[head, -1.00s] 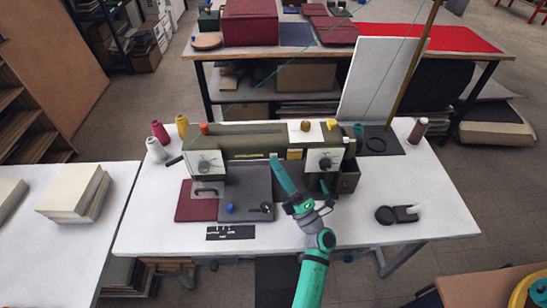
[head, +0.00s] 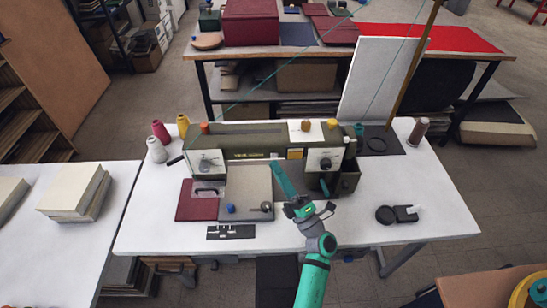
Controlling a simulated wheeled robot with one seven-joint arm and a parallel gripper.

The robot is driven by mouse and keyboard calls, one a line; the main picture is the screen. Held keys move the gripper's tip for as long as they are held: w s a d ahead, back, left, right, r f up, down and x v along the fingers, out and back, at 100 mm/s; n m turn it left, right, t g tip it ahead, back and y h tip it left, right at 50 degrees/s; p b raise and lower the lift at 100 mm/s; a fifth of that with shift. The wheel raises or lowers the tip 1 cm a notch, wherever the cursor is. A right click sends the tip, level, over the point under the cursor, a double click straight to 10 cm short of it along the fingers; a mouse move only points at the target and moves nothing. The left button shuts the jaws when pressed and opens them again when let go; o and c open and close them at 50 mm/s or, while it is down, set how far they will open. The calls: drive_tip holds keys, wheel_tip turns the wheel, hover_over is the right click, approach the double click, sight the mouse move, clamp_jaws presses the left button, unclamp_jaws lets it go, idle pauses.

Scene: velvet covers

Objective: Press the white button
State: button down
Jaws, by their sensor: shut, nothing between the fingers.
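A small white piece (head: 413,209), which may be the white button, sits on a black block beside a dark round part (head: 386,215) on the right of the white table; I cannot tell for sure. An olive machine (head: 250,145) with white dial panels stands across the table. My gripper (head: 275,167) is shut and empty, its teal end pointing up-left toward the machine front. It is well left of the white piece. I cannot tell whether it touches the machine.
A grey plate (head: 249,190) and a dark red pad (head: 197,200) lie in front of the machine. Thread spools (head: 160,132) stand at the left, and a brown one (head: 418,131) at the right.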

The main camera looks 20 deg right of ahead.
drive_tip(key=shift+s+a, duration=0.25)
drive_tip(key=shift+s, duration=0.7)
drive_tip(key=shift+s+a, duration=0.3)
drive_tip(key=shift+s, duration=0.6)
drive_tip(key=shift+s+a, duration=0.25)
drive_tip(key=shift+s, duration=0.7)
drive_tip(key=s+a+f+m+g+h, duration=0.2)
drive_tip(key=s+a+m, duration=0.3)
drive_tip(key=s, duration=0.5)
drive_tip(key=s+a+f+m+g+h, duration=0.3)
drive_tip(key=s+a+f+m, duration=0.2)
drive_tip(key=s+m, duration=0.5)
drive_tip(key=s+a+f+m+g+h, duration=0.2)
drive_tip(key=s+a+m, duration=0.5)
drive_tip(key=s, duration=0.5)
drive_tip(key=shift+f+m+g+h, duration=0.3)
drive_tip(key=shift+f+m+g, duration=0.25)
drive_tip(key=shift+f, duration=0.25)
drive_tip(key=shift+d, duration=0.1)
